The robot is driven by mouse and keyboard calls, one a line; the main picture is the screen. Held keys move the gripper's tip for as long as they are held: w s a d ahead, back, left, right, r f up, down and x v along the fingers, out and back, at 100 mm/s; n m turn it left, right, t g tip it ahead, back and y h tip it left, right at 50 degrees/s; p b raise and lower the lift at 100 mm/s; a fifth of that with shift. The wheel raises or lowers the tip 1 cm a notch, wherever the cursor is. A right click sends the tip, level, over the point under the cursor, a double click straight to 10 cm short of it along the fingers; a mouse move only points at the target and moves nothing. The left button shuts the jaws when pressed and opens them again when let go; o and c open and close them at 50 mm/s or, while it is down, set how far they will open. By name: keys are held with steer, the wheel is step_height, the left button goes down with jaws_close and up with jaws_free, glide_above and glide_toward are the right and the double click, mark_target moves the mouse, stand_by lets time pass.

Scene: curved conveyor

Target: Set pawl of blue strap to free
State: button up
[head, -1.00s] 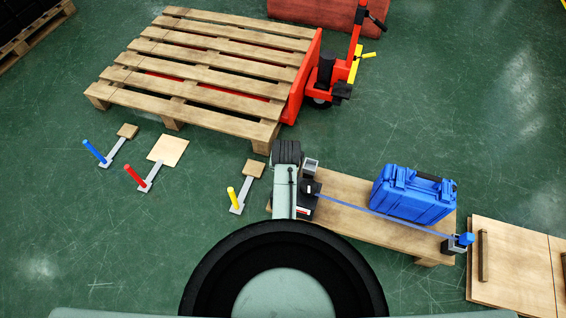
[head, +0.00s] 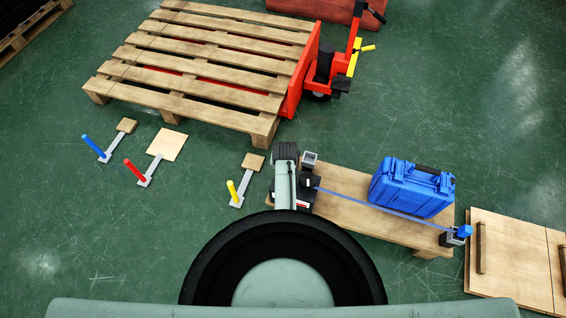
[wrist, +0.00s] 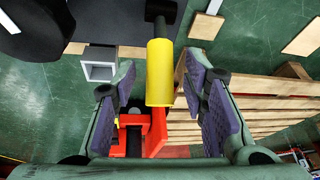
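The blue strap (head: 385,204) runs taut from a black unit (head: 308,190) on a low wooden bench, along the front of a blue case (head: 411,188), to a post with a blue top (head: 462,232). In the wrist view, a yellow cylindrical handle (wrist: 160,72) on a black stem stands between the two padded fingers. My gripper (wrist: 160,85) is open around it, with gaps visible on both sides. In the head view my arm hides the gripper and handle. The pawl itself cannot be made out clearly.
A grey square socket (wrist: 98,70) and a dark round part (wrist: 30,28) lie left of the handle. Blue (head: 93,145), red (head: 134,170) and yellow (head: 233,190) levers stand on the floor. A pallet (head: 200,70) on a red pallet jack (head: 322,65) is behind.

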jaws_close()
stand_by(0.4)
stand_by(0.4)
